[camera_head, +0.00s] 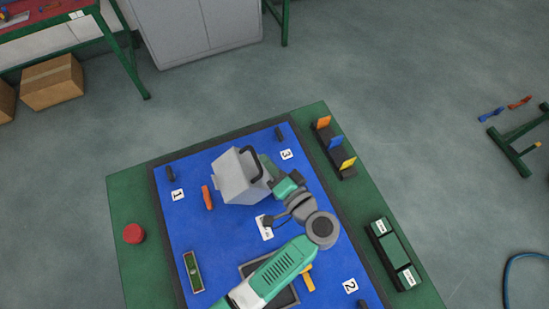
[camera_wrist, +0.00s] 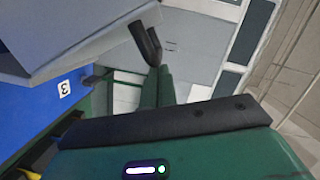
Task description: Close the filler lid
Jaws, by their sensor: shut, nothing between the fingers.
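A light grey box-shaped generator (camera_head: 232,180) stands on the blue mat, with a black bent handle (camera_head: 252,155) at its upper right. In the wrist view the grey casing (camera_wrist: 60,35) fills the upper left, and the black handle (camera_wrist: 146,42) sticks out from its right edge. My gripper (camera_wrist: 159,70) is shut and empty, its green fingers together and their tips close to the handle's lower end. I cannot tell whether they touch it. In the head view my wrist is just right of the generator. I cannot clearly make out the filler lid or its angle.
The blue mat (camera_head: 190,230) lies on a green table. A red button (camera_head: 133,233) is at the left. A rack with orange, blue and yellow pieces (camera_head: 335,143) and a green case (camera_head: 395,253) are at the right. An orange-handled tool (camera_head: 207,197) lies left of the generator.

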